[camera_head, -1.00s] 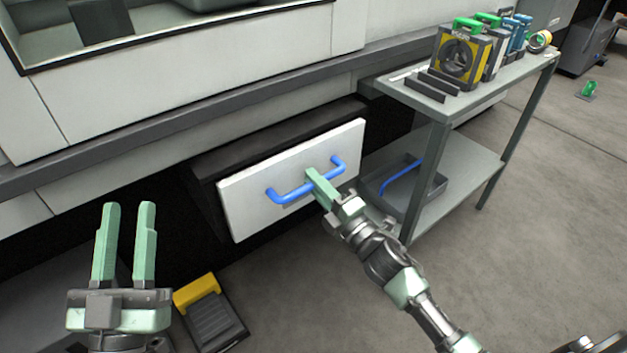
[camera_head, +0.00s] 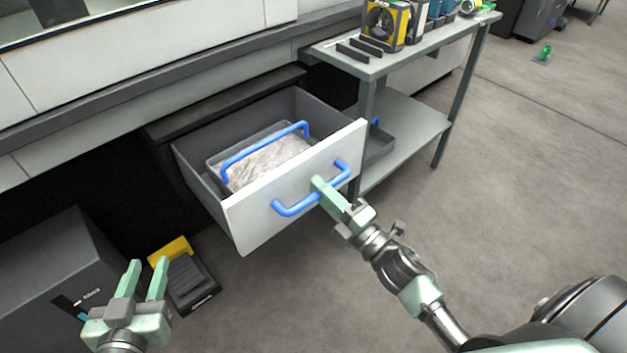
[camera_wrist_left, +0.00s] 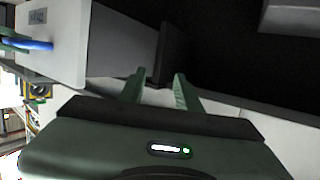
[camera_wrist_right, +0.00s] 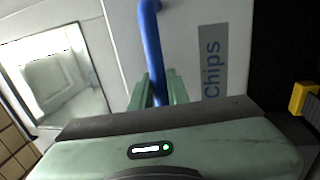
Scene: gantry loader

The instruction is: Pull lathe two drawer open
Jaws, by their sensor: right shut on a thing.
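The lathe drawer has a white front (camera_head: 250,215) and stands pulled out of the dark housing under the machine. A grey tray with a blue bar handle and crumpled silvery contents (camera_head: 268,163) lies inside it. My right gripper (camera_head: 318,186) is shut on the drawer's blue handle (camera_head: 290,209). In the right wrist view the blue handle (camera_wrist_right: 152,45) runs between the fingers, beside a "Chips" label (camera_wrist_right: 212,70). My left gripper (camera_head: 143,280) is open and empty, low at the left. The left wrist view shows the drawer's side (camera_wrist_left: 122,45) ahead of it.
A grey shelf cart (camera_head: 415,55) with yellow and blue items on top stands right of the drawer. A black and yellow foot pedal (camera_head: 187,280) lies on the floor below. A dark grey box (camera_head: 60,270) stands at left.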

